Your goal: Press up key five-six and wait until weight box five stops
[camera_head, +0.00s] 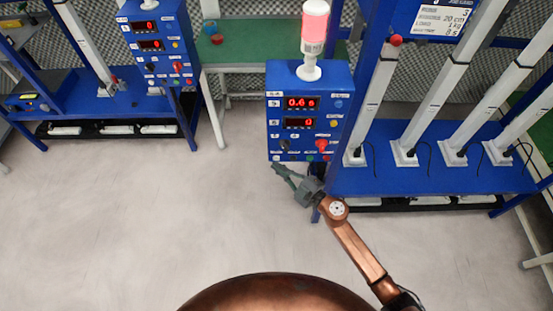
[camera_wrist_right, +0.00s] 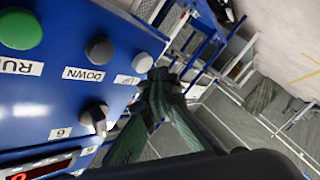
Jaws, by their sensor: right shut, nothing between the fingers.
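The blue control box (camera_head: 309,112) stands in the middle of the head view, with two red displays; the upper seems to read 0.60. The right wrist view shows its panel close up: a green RUN button (camera_wrist_right: 20,30), a grey DOWN button (camera_wrist_right: 99,50), a grey UP key (camera_wrist_right: 143,62) and a selector knob (camera_wrist_right: 95,116). My right gripper (camera_head: 279,168) is at the box's lower left. Its fingers are shut and empty, with the tips (camera_wrist_right: 160,74) right beside the UP key; I cannot tell whether they touch. I cannot pick out weight box five. My left gripper is out of view.
A signal lamp (camera_head: 313,30) glows pinkish red on the box. A blue bench (camera_head: 430,172) with several slanted white columns stands to the right. A second blue control box (camera_head: 158,45) is at the back left, near a green table (camera_head: 246,53). The grey floor is clear.

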